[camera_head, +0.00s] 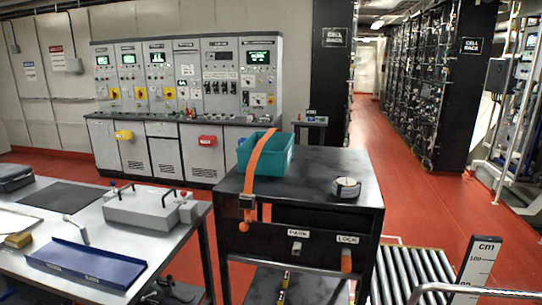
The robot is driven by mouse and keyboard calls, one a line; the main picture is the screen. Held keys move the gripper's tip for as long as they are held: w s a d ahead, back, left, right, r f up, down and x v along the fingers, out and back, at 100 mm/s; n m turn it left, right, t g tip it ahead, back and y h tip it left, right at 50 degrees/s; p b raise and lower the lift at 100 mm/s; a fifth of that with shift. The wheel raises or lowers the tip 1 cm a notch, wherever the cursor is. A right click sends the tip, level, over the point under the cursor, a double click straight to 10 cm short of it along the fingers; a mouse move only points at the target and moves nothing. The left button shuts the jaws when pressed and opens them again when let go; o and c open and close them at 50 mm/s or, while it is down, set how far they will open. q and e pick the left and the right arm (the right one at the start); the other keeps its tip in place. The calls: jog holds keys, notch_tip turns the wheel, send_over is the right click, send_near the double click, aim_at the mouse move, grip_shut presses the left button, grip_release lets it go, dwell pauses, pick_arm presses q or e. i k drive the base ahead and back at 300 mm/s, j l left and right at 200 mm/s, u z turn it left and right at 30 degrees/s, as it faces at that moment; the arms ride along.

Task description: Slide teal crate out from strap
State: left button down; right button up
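The teal crate (282,160) sits on the left back part of the black cart top (318,190). An orange strap (261,155) runs over the crate and down the cart's front left edge. A dark buckle (246,202) sits on the strap at that edge, with an orange knob (243,227) just below it. I cannot tell how tight the strap is. Neither of my grippers can be made out in the head view.
A round grey-and-black item (346,187) sits on the cart's right. The cart front has a LOCK label (347,240) and an orange handle (346,261). A steel table (165,234) with a blue tray (88,264) stands left; a roller conveyor (397,272) lies right. Red floor is open behind.

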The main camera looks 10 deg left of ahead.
aim_at(276, 155)
jog(key=i+j, duration=0.25)
jog(key=i, duration=0.15)
jog(key=i+j, duration=0.25)
jog(key=i, duration=0.15)
jog(key=i+j, duration=0.25)
jog(key=i, duration=0.2)
